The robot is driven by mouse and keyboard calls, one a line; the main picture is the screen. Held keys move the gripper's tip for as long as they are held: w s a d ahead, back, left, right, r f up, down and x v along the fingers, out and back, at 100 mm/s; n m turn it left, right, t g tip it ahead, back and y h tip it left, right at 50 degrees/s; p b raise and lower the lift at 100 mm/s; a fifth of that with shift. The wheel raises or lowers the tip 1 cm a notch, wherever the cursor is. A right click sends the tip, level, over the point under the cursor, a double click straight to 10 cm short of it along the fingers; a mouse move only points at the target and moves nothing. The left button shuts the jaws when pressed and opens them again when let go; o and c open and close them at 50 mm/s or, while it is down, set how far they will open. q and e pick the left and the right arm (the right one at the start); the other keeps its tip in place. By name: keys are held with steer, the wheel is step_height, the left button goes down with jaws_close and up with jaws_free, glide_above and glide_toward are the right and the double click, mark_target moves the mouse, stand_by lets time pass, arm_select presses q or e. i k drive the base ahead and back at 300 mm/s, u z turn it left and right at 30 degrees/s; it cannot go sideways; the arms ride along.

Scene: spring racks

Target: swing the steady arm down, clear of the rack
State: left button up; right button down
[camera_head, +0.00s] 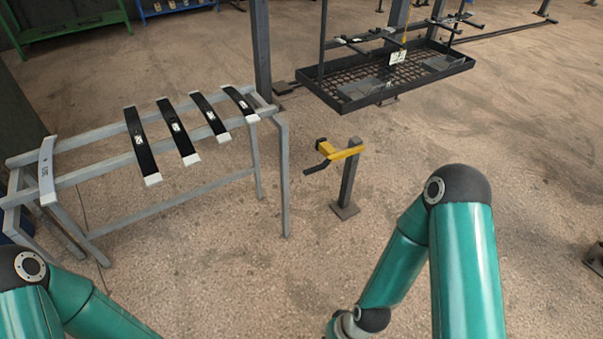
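A yellow arm with a black end (335,152), which looks like the steady arm, sits at the top of a short grey post (348,182) standing on the floor. It lies roughly level, its black end pointing left and slightly down. The black mesh-floored rack (440,72) is behind it, and a floor gap shows between them; I cannot see contact. My green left arm enters at the lower left and my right arm at the lower right. Both grippers are outside the frame, so neither is seen touching the yellow arm.
A grey metal stand (190,184) at the left carries several dark leaf springs (140,143) and a light grey one (46,170). A grey upright (261,45) rises behind it. A green bench (70,28) is far left. Open floor lies right of the post.

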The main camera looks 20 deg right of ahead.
mark_target(332, 156)
steer(key=i, duration=0.85)
steer(key=z, duration=0.05)
